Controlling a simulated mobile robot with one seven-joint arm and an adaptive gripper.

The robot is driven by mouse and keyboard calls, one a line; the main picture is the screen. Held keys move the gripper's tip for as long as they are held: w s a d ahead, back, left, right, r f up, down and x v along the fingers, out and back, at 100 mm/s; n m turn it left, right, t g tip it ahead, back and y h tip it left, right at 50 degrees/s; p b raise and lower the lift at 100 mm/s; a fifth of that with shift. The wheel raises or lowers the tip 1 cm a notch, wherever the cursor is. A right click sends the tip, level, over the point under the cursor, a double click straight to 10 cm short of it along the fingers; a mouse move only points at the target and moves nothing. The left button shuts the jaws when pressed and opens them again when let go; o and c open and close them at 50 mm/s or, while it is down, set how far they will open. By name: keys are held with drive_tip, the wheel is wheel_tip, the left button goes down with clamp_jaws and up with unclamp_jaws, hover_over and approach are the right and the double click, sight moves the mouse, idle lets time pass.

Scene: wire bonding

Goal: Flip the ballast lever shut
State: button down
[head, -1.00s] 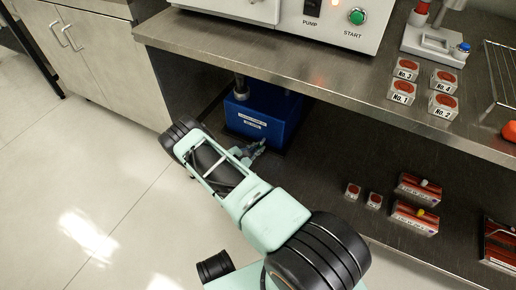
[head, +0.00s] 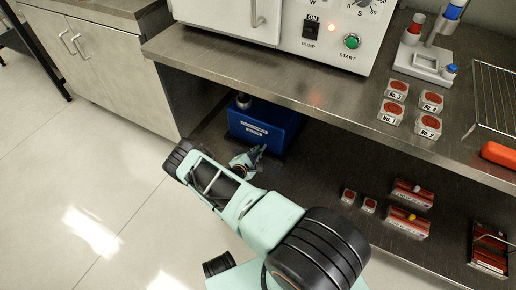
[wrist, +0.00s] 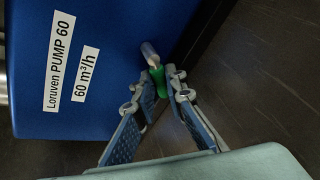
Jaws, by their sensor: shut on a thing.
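The blue pump (head: 262,125), labelled Loruven PUMP 60 in the wrist view (wrist: 95,70), stands on the lower shelf under the bench. A small green lever (wrist: 158,80) with a pale metal pin (wrist: 149,54) sits beside the pump's side face in the wrist view. My gripper (wrist: 161,80) has its blue, ridged fingers on either side of the green lever and is shut on it. In the head view my gripper (head: 247,160) is at the pump's lower front; the lever cannot be made out there.
The steel bench top (head: 300,85) overhangs the pump. On the lower shelf to the right are two small boxes (head: 348,196) and larger red boxes (head: 408,222). A white machine (head: 330,30) stands on top.

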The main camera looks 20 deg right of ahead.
drive_tip(key=m+t+p, duration=0.1)
drive_tip(key=p, duration=0.1)
drive_tip(key=r+m+t+y+p, duration=0.1)
drive_tip(key=m+p, duration=0.1)
drive_tip(key=shift+w+a+r, duration=0.1)
drive_tip(key=shift+w+a, duration=0.05)
drive_tip(key=shift+r+m+t, duration=0.1)
drive_tip(key=shift+m+t, duration=0.5)
drive_tip(key=shift+m, duration=0.2)
drive_tip(key=shift+a+r+m+t+y, duration=0.1)
drive_tip(key=shift+r+m+t+y, duration=0.15)
drive_tip(key=shift+m+t+y, duration=0.4)
drive_tip(key=shift+h, duration=0.25)
drive_tip(key=c, duration=2)
unclamp_jaws()
drive_tip(key=shift+o, duration=0.2)
drive_tip(key=shift+r, duration=0.1)
drive_tip(key=shift+v, duration=3.7)
